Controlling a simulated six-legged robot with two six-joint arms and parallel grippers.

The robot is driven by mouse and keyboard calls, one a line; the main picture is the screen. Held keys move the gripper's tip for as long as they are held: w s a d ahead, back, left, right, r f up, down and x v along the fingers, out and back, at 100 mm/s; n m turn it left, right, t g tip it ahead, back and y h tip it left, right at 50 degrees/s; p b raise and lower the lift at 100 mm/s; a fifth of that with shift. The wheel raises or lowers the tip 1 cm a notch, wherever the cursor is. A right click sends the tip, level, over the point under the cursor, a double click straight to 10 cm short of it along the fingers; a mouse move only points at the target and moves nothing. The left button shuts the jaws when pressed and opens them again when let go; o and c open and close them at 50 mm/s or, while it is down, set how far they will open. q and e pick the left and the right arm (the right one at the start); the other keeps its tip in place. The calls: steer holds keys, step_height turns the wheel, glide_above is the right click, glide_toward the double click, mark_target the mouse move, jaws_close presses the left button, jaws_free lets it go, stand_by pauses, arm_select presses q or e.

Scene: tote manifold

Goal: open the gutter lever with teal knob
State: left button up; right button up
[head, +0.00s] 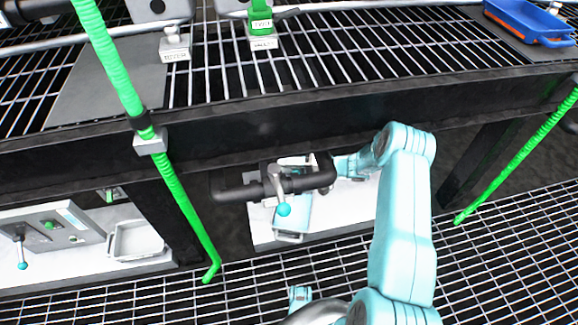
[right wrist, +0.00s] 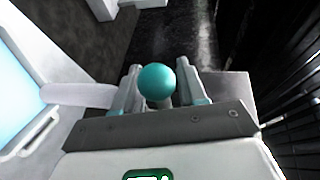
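A lever (head: 275,182) with a teal knob (head: 283,210) hangs from a black pipe (head: 240,193) below the dark beam in the head view. A second lever with a teal knob (head: 22,265) is on a grey box at the far left. My right arm reaches in from the lower right, and its gripper is mostly hidden near the pipe. In the right wrist view a teal knob (right wrist: 157,81) shows between the two fingers of my right gripper (right wrist: 159,76), which look apart. I cannot tell whether they touch the knob. My left gripper is not in view.
The dark beam (head: 330,115) crosses above the lever. A green hose (head: 185,205) hangs to the left and another green hose (head: 515,160) to the right. A grey box (head: 62,232) and a white tray (head: 137,240) stand at left. A blue tray (head: 530,20) lies on the grating above.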

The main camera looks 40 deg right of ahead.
arm_select(q)
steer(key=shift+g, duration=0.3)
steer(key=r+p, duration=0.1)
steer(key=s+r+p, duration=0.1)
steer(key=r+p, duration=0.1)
steer(key=p, duration=0.1)
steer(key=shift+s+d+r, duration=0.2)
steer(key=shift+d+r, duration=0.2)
arm_select(e)
steer(key=v, duration=1.6)
steer(key=shift+d, duration=0.15)
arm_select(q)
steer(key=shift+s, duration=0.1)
arm_select(e)
steer(key=shift+s+d, duration=0.1)
steer(key=shift+s, duration=0.05)
